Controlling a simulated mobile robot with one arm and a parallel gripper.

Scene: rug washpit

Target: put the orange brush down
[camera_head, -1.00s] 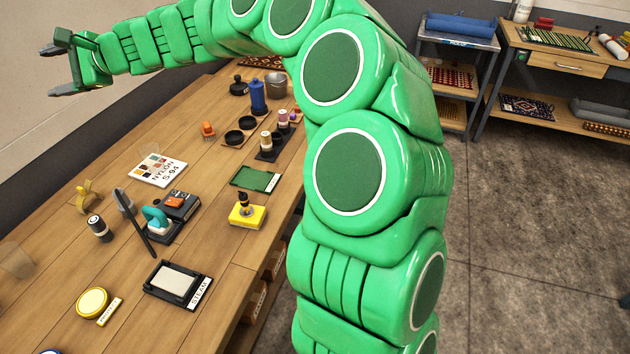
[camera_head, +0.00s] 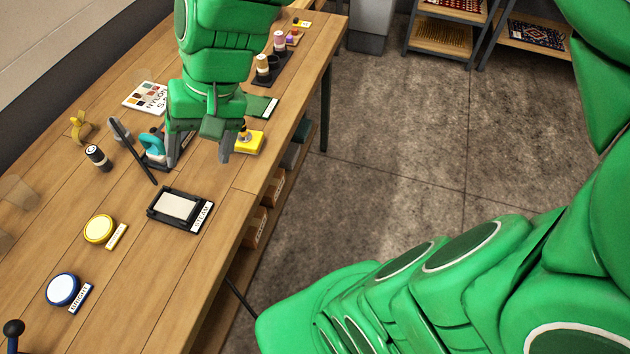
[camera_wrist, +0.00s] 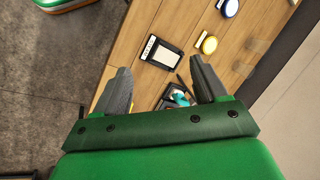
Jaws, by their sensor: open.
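My gripper (camera_head: 199,156) hangs over the workbench (camera_head: 140,232), fingers spread and pointing down, with nothing between them. In the wrist view its two grey fingers (camera_wrist: 160,68) are wide apart over the bench. I cannot make out an orange brush in either current view; my arm and gripper cover part of the bench. A teal-handled tool (camera_head: 152,144) stands just beside and partly behind the left finger, and it also shows between the fingers in the wrist view (camera_wrist: 180,98).
Bare wood lies between the buttons and tray.

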